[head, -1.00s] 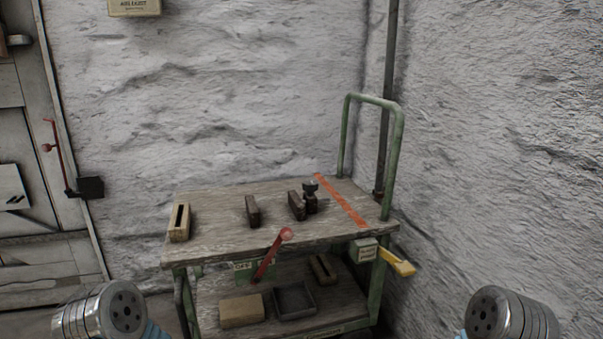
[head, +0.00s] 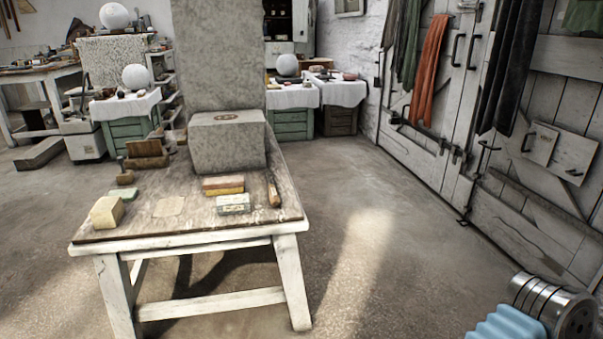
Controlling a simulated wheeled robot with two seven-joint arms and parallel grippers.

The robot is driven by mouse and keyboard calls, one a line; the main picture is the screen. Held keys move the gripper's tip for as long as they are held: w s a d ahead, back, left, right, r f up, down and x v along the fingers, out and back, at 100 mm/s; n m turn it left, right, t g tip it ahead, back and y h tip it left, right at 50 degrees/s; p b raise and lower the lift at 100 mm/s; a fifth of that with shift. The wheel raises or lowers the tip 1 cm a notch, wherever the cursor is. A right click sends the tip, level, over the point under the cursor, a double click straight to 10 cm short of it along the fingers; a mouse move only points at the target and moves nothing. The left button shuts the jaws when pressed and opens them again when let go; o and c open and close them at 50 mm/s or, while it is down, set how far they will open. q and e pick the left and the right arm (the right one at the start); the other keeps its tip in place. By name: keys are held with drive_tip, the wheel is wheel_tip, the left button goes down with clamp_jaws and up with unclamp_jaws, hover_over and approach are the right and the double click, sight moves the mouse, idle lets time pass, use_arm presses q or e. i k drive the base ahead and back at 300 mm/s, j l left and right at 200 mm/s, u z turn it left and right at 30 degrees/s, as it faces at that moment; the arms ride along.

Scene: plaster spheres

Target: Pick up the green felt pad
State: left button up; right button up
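A small flat green pad (head: 123,194), which looks like the green felt pad, lies on the wooden worktable (head: 160,239) toward its left side. It is just behind a yellowish block (head: 107,212) and in front of a small dark-handled tool (head: 124,174). A part of my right arm shows at the bottom right corner, well away from the table. Neither of my grippers is in view.
A grey stone block (head: 228,145) stands on the table, with a yellow-brown block (head: 223,185), a pale green-and-white box (head: 233,204) and a wooden-handled tool (head: 273,190) near it. Open floor (head: 385,235) lies right of the table. Doors (head: 540,150) line the right.

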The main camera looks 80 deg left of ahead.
sight(127, 195)
drive_tip(key=j+u, duration=0.1)
drive_tip(key=u, duration=3.85)
